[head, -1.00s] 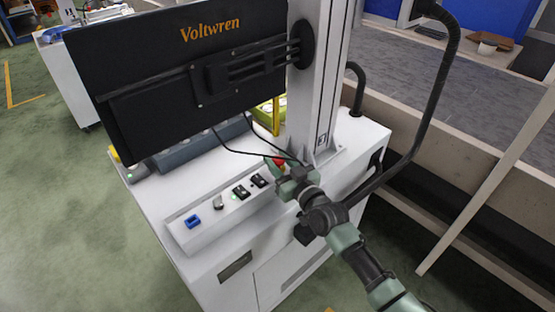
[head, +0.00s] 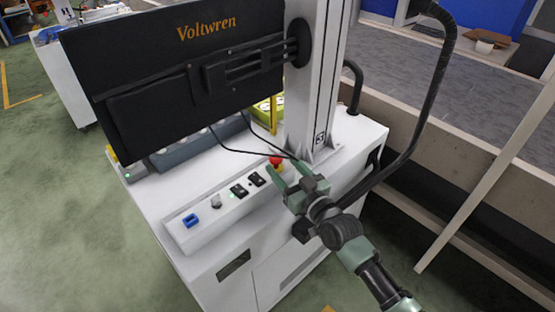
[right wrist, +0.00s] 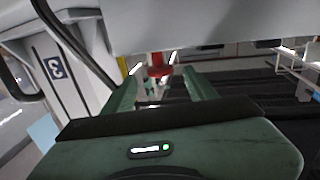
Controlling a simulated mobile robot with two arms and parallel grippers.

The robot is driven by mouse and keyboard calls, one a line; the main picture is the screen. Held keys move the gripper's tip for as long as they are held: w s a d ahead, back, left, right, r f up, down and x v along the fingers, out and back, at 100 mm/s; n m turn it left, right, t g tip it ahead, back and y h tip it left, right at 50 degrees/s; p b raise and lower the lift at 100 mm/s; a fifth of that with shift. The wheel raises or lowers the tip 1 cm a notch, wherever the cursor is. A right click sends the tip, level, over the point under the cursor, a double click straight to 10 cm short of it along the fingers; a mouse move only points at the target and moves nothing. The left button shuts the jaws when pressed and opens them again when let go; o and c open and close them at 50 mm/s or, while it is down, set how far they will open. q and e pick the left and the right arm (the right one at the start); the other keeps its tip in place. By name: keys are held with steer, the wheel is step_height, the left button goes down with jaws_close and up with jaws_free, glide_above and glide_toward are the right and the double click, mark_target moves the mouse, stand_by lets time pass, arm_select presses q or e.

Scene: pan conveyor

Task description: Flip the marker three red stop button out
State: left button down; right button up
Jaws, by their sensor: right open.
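The red stop button (head: 276,160) sits at the right end of the sloped control panel, near the column foot with the marker three label (head: 320,139). In the right wrist view the red button (right wrist: 160,70) shows ahead, between the lines of the two fingers, and the marker three label (right wrist: 55,69) is at left. My right gripper (head: 285,168) is open and empty, its green fingers pointing at the button from the front right. Whether a finger touches the button cannot be told. My left gripper is out of view.
The panel also carries a blue switch (head: 190,220), a grey knob (head: 216,201) and black rocker switches (head: 238,190). A black cable (head: 235,152) crosses just behind the button. The large black monitor (head: 170,80) overhangs the cabinet top. A thick black hose (head: 425,120) arches at right.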

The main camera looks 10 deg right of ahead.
mark_target(279, 162)
steer(key=shift+v, duration=1.5)
